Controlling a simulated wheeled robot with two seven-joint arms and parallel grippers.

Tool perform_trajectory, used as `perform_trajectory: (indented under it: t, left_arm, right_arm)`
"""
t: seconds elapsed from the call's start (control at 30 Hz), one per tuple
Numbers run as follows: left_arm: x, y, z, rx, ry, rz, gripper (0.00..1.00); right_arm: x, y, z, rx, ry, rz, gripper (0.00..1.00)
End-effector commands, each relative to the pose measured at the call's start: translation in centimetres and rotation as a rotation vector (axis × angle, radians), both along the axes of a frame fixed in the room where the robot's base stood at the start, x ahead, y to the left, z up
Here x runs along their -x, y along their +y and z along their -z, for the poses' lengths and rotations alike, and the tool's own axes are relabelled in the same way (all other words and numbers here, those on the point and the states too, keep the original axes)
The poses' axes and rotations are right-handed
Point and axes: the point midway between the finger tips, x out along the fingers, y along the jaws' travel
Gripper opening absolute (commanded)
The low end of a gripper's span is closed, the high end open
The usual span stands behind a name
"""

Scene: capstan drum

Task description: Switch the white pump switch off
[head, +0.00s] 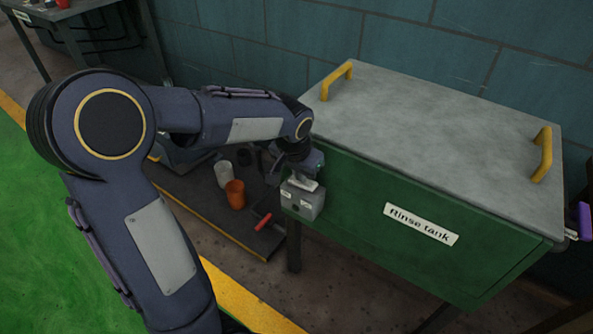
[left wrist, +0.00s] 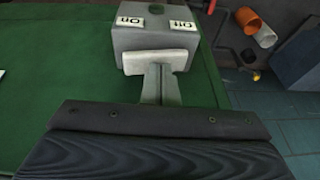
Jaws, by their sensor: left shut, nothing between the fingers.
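The grey pump switch box (head: 303,205) is fixed to the front of the green rinse tank, near its left end. It also shows at the top of the left wrist view (left wrist: 158,32), with an On label (left wrist: 130,20) on the left and an Off label (left wrist: 181,26) on the right. My left gripper (head: 303,184) is shut and empty, pointing down right at the box. In the left wrist view its pale fingertips (left wrist: 160,62) overlap the box's near edge.
The rinse tank (head: 360,205) has a grey lid (head: 430,120) with yellow handles. Below left, a dark pallet (head: 215,205) holds a white cup (head: 223,174), an orange cup (head: 235,194) and a red-handled tool (head: 263,221). Green floor (head: 40,230) lies open at the left.

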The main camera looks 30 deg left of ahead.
Motion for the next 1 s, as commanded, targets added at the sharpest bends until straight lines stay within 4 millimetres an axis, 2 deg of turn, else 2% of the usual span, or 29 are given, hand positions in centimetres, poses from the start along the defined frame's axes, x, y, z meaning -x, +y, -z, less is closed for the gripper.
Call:
perform_trajectory:
  t: [0.23, 0.37, 0.47, 0.6, 0.67, 0.8, 1.0]
  left_arm:
    - [0.0, 0.0, 0.0, -0.001, -0.001, -0.001, 0.0]
    - [-0.1, 0.1, -0.8, -0.001, -0.001, -0.001, 0.0]
    - [-0.3, 0.2, -2.3, -0.001, -0.002, -0.001, 0.0]
    - [-0.7, 0.4, -5.2, 0.0, 0.0, 0.0, 0.0]
    - [-0.3, 0.9, -6.1, 0.0, -0.004, -0.003, 0.0]
    - [0.6, 1.9, -9.1, 0.0, -0.005, -0.003, 0.0]
    - [1.6, 2.9, -12.0, -0.001, -0.003, 0.0, 0.0]
  right_arm:
    - [0.0, 0.0, 0.0, 0.0, 0.0, 0.0, 0.36]
    - [0.0, 0.0, -0.7, 0.0, 0.0, 0.0, 0.36]
    - [0.0, 0.0, -2.1, 0.0, 0.0, 0.0, 0.36]
    - [0.0, 0.0, -4.9, 0.0, 0.0, 0.0, 0.36]
    - [0.0, 0.0, -4.7, 0.0, -0.001, 0.0, 0.36]
    - [0.0, 0.0, -5.6, 0.0, 0.0, 0.0, 0.36]
    - [0.0, 0.0, -6.4, 0.0, 0.0, 0.0, 0.36]
